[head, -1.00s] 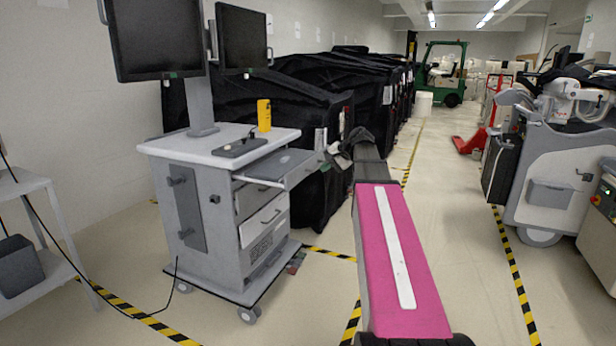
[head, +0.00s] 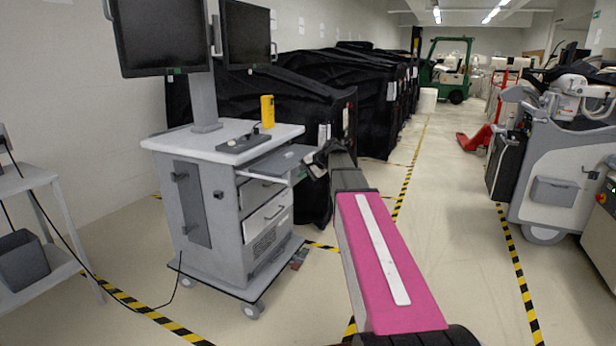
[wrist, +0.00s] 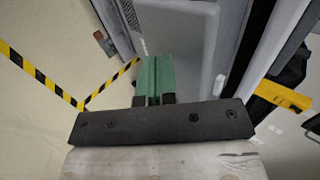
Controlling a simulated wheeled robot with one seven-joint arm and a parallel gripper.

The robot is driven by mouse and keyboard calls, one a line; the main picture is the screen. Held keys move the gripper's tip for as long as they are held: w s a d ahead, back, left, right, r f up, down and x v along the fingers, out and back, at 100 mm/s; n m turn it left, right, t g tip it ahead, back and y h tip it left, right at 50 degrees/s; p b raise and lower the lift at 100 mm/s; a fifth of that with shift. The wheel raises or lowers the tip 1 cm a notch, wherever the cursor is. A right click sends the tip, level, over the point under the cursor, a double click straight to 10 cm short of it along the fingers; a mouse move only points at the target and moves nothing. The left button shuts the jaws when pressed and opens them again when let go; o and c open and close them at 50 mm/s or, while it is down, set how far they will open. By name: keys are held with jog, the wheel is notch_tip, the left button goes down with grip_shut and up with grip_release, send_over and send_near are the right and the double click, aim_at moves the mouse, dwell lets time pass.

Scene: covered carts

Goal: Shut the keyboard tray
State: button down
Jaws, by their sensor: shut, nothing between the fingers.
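The keyboard tray (head: 279,161) is a thin grey slab on the right side of the grey wheeled cart (head: 208,200), just under its worktop. It still stands out beyond the worktop's edge, above two drawers. My gripper (head: 312,168) is at the tray's outer end, and its fingertips are mostly hidden in the head view. In the wrist view my gripper's green fingers (wrist: 154,78) are closed together with nothing between them. They point at grey cart surfaces; I cannot tell whether they touch the tray.
Two monitors (head: 160,35) and a yellow canister (head: 267,111) stand on the cart. Black covered carts (head: 375,105) are behind it. A shelf (head: 30,178) is at the left, and a grey machine (head: 565,180) at the right. Floor between is open.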

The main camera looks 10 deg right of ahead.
aim_at(265, 170)
jog(key=shift+w+a, duration=0.1)
dwell(0.3)
jog(key=w+a, duration=0.3)
jog(key=a, duration=0.1)
jog(key=w+a, duration=0.3)
jog(key=a, duration=0.2)
jog(key=w+a, duration=0.3)
jog(key=a, duration=0.1)
jog(key=shift+w+a, duration=0.25)
jog(key=shift+w, duration=0.1)
